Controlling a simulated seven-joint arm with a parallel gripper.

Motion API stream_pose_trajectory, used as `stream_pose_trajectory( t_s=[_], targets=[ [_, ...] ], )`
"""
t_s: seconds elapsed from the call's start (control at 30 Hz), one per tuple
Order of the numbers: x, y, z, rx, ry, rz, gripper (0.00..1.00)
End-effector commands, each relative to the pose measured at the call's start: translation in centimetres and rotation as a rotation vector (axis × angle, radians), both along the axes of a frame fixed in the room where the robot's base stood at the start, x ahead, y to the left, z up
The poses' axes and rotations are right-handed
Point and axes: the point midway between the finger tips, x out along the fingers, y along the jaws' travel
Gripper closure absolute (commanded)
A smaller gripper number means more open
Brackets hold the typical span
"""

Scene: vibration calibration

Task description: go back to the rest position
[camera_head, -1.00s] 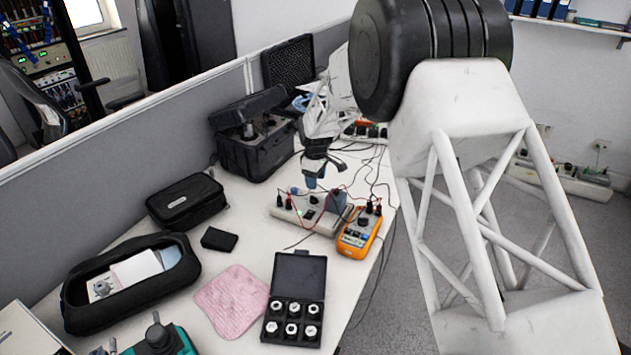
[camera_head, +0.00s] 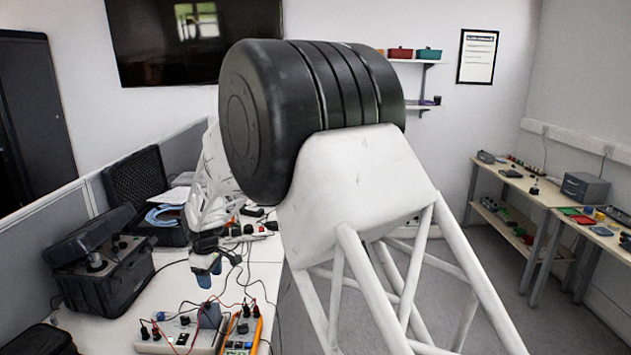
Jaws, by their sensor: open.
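My gripper (camera_head: 207,272) is at the end of my white arm, left of the large black joint. It hangs over the white bench (camera_head: 262,275), above and behind the power strip and the orange multimeter. Its fingers are small and dark at this distance, and I see nothing held between them. My arm's upper links and white lattice frame fill the middle of the view and hide part of the bench and the floor behind.
An orange multimeter (camera_head: 241,333) and a power strip (camera_head: 160,345) with red and black leads lie below my gripper. An open black case (camera_head: 98,268) stands to its left by the grey partition (camera_head: 40,222). Shelved benches (camera_head: 545,190) stand at the right wall.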

Motion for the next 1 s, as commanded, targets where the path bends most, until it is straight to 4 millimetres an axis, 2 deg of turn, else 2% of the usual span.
stream_pose_trajectory(
  t_s=[0.1,0.4,0.67,1.0],
  targets=[
    [-0.6,-3.7,2.7,0.007,-0.009,-0.07,0.45],
    [-3.3,-12.1,8.5,0.024,-0.03,-0.244,0.45],
    [-6.6,-19.2,12.5,0.04,-0.047,-0.395,0.45],
    [-12.3,-27.6,16.4,0.058,-0.068,-0.592,0.45]
  ],
)
